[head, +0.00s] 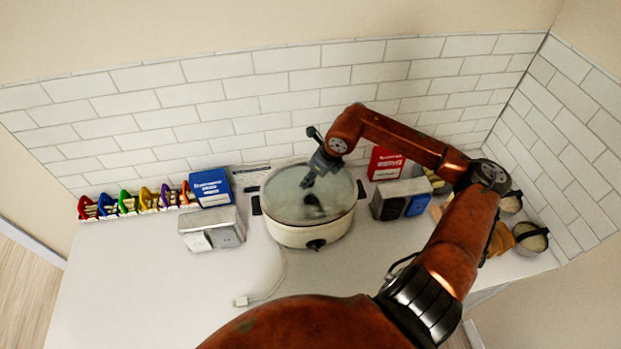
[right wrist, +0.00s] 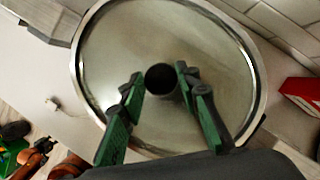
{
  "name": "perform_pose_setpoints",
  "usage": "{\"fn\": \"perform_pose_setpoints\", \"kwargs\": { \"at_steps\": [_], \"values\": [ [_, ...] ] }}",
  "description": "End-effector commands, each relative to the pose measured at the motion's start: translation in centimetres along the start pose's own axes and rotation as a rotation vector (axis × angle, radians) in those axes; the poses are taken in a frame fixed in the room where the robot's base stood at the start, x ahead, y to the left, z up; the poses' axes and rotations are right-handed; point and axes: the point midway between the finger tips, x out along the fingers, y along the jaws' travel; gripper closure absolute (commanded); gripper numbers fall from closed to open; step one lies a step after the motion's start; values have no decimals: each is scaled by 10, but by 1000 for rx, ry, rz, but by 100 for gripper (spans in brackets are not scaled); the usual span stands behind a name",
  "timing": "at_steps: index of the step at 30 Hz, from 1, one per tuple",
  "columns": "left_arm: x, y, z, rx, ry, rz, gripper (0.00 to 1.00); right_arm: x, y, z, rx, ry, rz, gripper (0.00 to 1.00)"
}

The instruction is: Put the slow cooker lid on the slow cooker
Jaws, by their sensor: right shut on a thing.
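The slow cooker (head: 300,236) is a cream pot with a dark front knob, standing on the white counter against the tiled wall. The round glass lid (head: 285,205) with a metal rim is over its top; I cannot tell whether it rests fully on the rim. My right gripper (head: 308,181) comes over the lid from the right. In the right wrist view the gripper (right wrist: 160,88) is shut on the dark knob (right wrist: 161,77) of the lid (right wrist: 200,40). My left gripper is not in view.
Blue (head: 210,187) and red (head: 385,162) boxes sit near the wall. A white cord (head: 262,298) lies in front. Jars (head: 530,238) stand at the far right. The left front counter is clear.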

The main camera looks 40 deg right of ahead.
Motion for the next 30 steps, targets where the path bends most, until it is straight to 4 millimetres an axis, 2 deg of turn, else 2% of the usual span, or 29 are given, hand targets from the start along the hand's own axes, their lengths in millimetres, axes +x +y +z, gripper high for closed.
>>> {"fn": "perform_pose_setpoints", "kwargs": {
  "at_steps": [9,10,18,26,30],
  "values": [
    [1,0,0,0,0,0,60,-1,0,1,0,-2,-1,100],
    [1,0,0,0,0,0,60,-1,0,1,0,-2,-1,68],
    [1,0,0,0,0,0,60,0,0,0,0,-1,-1,50],
    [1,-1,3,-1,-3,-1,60,0,0,-1,0,2,0,50],
    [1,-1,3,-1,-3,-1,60,-9,-1,-1,0,2,-3,50]
  ]
}}
